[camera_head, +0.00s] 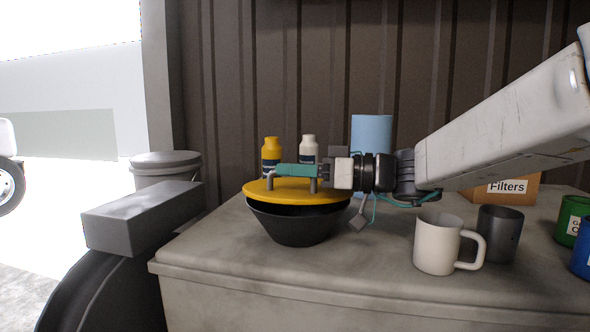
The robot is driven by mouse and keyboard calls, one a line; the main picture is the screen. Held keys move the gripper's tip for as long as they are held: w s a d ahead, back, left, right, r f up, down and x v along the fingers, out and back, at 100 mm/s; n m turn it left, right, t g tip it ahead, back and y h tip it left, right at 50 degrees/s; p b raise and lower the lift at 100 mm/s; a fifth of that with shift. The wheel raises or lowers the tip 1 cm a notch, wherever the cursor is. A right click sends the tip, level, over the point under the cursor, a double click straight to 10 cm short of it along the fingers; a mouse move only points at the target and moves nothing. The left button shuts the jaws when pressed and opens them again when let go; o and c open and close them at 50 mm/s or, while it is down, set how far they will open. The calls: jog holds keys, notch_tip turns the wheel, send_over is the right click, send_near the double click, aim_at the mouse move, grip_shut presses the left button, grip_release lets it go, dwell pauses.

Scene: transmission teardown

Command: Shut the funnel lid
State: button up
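The black funnel (293,228) stands on the bench top, left of centre. Its yellow lid (262,194) lies over the mouth, nearly level. A dark gap shows between the lid's front edge and the funnel rim, so the lid looks slightly raised. Two grey handle posts rise from the lid. My gripper (297,171) reaches in from the right, with its teal finger directly over the lid at the handle. The finger hides the handle's top. I cannot tell from this side view whether the fingers are closed on it.
The grey bench top (350,270) is clear in front of the funnel. A white mug (435,243) and dark mug (500,234) stand to the right. A yellow bottle (271,148), white bottle (309,147) and blue cylinder (371,130) stand behind. A Filters box (505,188) is back right.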

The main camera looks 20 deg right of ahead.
aim_at(339, 194)
jog(key=shift+o, duration=1.2)
jog(key=v, duration=0.7)
jog(key=shift+d, duration=0.1)
jog(key=shift+s+d, duration=0.2)
jog(key=shift+d, duration=0.05)
jog(key=shift+d, duration=0.1)
